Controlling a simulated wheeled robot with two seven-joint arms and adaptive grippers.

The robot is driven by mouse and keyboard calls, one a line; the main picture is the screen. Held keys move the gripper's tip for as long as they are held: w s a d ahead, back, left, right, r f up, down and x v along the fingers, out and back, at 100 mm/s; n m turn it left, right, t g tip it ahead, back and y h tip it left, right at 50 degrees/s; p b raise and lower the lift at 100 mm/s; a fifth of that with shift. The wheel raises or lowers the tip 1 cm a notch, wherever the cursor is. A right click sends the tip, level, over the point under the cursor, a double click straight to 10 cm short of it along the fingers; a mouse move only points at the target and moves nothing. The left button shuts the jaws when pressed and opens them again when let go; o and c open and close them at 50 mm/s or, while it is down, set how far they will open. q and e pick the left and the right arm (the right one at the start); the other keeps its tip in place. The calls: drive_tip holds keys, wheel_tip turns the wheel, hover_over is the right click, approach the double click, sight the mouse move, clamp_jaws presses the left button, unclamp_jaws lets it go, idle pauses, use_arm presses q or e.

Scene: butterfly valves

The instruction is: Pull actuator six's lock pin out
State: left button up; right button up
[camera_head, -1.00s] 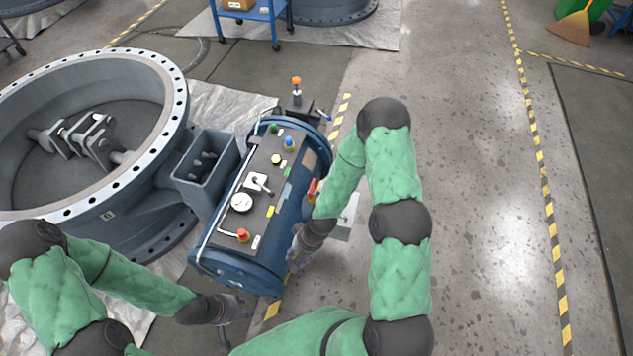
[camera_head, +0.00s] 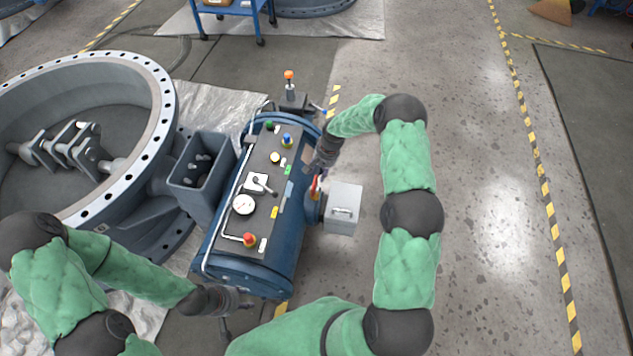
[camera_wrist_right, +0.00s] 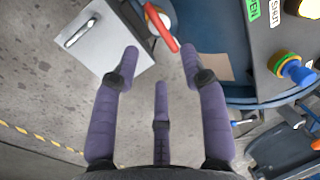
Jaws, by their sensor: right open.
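The blue cylindrical actuator (camera_head: 258,262) lies beside the big grey valve ring, with a control panel on top; its number is not readable. I cannot make out a lock pin for sure. A red handle (camera_head: 316,187) stands at its right side and shows in the right wrist view (camera_wrist_right: 164,31). A small blue-tipped part (camera_wrist_right: 243,122) shows at the actuator's far end in the right wrist view. My right gripper (camera_head: 322,160), also in its wrist view (camera_wrist_right: 160,68), is open and empty beside the actuator's right side. My left gripper (camera_head: 232,301) is near its front end, fingers unclear.
The grey valve ring (camera_head: 160,110) stands at left. A light grey box (camera_head: 343,208) juts from the actuator's right side. An orange-topped post (camera_head: 289,78) rises at the far end. A blue cart (camera_head: 232,10) stands at the back.

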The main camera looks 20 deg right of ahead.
sight(314, 185)
drive_tip(key=f, duration=0.2)
drive_tip(key=f+b, duration=0.1)
drive_tip(key=f, duration=0.1)
drive_tip(key=w+a+f+b, duration=0.1)
drive_tip(key=f, duration=0.2)
drive_tip(key=shift+f, duration=0.1)
drive_tip(key=shift+s+a, duration=0.1)
clamp_jaws()
